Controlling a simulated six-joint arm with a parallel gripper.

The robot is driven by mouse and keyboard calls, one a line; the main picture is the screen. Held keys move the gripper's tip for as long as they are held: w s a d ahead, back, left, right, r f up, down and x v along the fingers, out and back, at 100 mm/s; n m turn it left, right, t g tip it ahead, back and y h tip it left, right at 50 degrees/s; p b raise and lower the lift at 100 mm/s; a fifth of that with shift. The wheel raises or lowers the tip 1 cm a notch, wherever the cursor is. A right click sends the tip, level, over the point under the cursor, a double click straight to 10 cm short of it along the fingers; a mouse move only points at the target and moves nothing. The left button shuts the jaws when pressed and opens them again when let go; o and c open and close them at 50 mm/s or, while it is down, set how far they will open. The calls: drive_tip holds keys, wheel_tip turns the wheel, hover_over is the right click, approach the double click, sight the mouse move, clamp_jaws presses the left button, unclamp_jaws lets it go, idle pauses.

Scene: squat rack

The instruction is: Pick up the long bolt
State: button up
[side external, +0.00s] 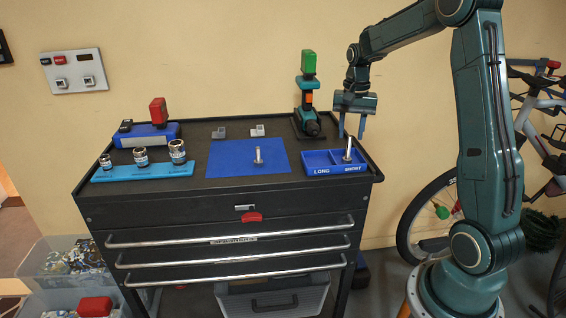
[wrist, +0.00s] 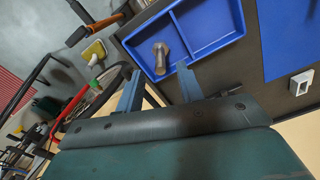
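Two metal bolts show in the side view. One bolt (side external: 258,156) stands upright on the blue mat (side external: 226,161). The other bolt (side external: 348,150) stands in the SHORT compartment of the blue tray (side external: 318,171) and looks somewhat longer in the picture. The tray bolt also shows in the wrist view (wrist: 161,57), in one compartment of the tray (wrist: 218,48); the other compartment looks empty. My gripper (side external: 351,136) is open and points down above the tray's rear edge, close to the tray bolt. Nothing is between its fingers in the wrist view (wrist: 158,88).
A green-and-black power tool (side external: 307,95) stands behind the tray. A blue rail with several sockets (side external: 142,172) lies at left on the black cart top (side external: 200,188). Two small grey blocks (side external: 238,132) sit behind the mat. A bicycle (side external: 430,215) stands at right.

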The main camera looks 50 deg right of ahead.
sight(348, 150)
drive_tip(key=shift+a+f, duration=0.15)
drive_tip(key=shift+f, duration=2.15)
clamp_jaws()
